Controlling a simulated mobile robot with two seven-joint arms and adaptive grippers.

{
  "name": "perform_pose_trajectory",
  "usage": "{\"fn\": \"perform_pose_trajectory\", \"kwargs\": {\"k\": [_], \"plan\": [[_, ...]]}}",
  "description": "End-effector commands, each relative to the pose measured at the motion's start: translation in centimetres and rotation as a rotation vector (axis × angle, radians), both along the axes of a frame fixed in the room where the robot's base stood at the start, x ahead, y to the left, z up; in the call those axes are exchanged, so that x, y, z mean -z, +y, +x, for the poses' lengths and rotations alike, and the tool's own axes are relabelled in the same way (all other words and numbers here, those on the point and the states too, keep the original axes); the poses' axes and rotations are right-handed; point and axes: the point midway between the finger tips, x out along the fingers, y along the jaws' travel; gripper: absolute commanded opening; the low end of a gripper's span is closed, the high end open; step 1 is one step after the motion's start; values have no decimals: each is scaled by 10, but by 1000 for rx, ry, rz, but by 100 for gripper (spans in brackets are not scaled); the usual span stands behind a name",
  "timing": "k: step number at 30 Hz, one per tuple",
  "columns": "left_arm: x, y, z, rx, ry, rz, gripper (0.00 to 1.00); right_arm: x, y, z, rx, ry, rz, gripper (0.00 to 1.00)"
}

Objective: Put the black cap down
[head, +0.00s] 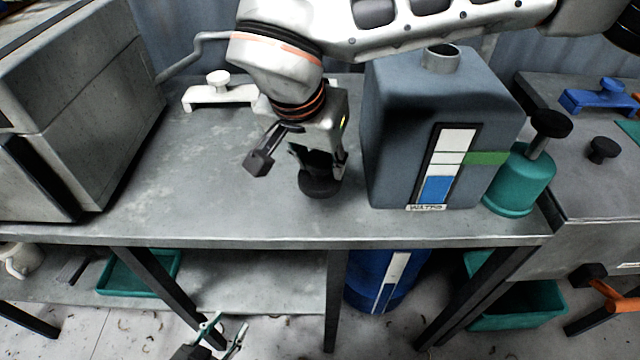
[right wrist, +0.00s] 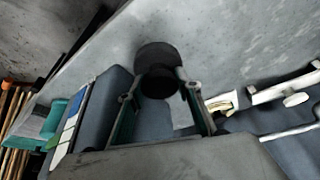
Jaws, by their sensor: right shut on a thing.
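The black cap (head: 320,186) is a round dark disc with a narrower knob. My right gripper (head: 318,165) reaches down from above and is shut on the knob. The cap is flange down at the grey table's surface, left of the grey tank; I cannot tell whether it touches the table. In the right wrist view the cap (right wrist: 157,55) sits between the two fingertips of the right gripper (right wrist: 158,84). My left gripper (head: 222,338) is low at the bottom edge, below the table and in front of it, with its fingers apart and empty.
The grey water tank (head: 395,150) with an open neck (head: 441,58) stands right of the cap. A teal canister (head: 520,182) stands beside it. A large grey box (head: 70,120) is at left, a white clamp (head: 220,92) behind. The table (head: 200,190) is clear left of the cap.

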Motion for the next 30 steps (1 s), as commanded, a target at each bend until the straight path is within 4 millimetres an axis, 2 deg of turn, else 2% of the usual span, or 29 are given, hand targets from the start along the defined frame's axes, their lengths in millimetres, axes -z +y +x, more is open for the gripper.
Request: {"fn": "perform_pose_trajectory", "kwargs": {"k": [1,8,16,28,29,30], "plan": [[2,0,-1,0,3,2,40,8,0,0,-2,2,0,12],[5,1,-3,1,8,5,40,21,0,0,-1,0,0,12],[15,1,-8,3,22,9,40,57,0,-1,0,2,0,12],[12,0,-7,4,18,9,40,61,0,0,-1,-1,0,12],[12,0,-7,4,17,8,40,61,0,0,-1,-1,0,39],[12,0,-7,4,17,8,40,61,0,0,-1,-1,0,49]]}}
